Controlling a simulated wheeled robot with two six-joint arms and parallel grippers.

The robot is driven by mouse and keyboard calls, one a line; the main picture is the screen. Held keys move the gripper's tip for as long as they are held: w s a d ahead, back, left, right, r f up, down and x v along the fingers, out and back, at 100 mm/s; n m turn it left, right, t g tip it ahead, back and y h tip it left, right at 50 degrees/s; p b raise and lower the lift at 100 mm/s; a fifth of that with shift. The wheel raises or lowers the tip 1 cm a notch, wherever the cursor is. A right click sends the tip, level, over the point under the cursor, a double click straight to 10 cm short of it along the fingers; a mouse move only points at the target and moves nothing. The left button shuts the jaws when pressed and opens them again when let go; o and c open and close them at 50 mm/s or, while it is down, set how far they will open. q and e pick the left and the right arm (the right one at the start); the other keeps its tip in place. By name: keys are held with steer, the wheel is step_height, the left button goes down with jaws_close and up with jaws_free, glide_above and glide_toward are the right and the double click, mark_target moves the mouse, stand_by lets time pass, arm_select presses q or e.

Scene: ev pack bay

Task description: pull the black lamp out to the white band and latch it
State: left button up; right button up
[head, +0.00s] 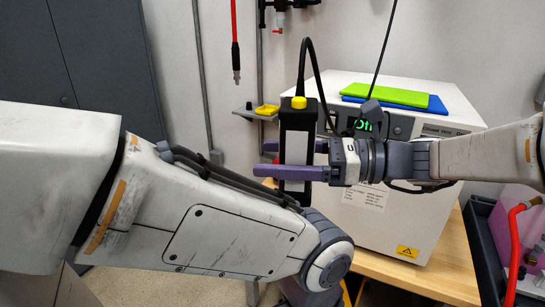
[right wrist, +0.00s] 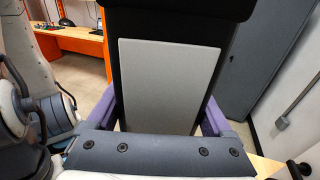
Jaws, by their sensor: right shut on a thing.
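The black lamp (head: 312,112) is an upright dark box with a pale panel, a yellow knob on top and a black cable curving up from it. My right gripper (head: 267,159) reaches in from the right, its purple fingers shut on the lamp's lower part, one on each side. In the right wrist view the lamp's pale panel (right wrist: 170,80) fills the middle, between the purple fingers (right wrist: 157,115). My left arm crosses the lower left of the head view; its gripper is out of sight. I cannot make out a white band.
A white cabinet (head: 382,219) with a green display stands behind my right gripper on a wooden table (head: 430,277). Green and blue slabs (head: 400,96) lie on top. A dark bin (head: 490,262) with pink and red items is at right. A red-handled tool (head: 235,45) hangs behind.

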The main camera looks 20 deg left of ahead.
steer(key=shift+w+d+r+p, duration=0.15)
steer(key=shift+w+p, duration=0.3)
steer(key=shift+w, duration=0.45)
steer(key=shift+w+d+f+p, duration=0.15)
steer(key=shift+w+p, duration=0.25)
steer(key=shift+w, duration=0.5)
steer(key=shift+w+d+r+p, duration=0.1)
steer(key=shift+w+d+p, duration=0.25)
steer(key=shift+w, duration=0.55)
steer(key=shift+a, duration=0.1)
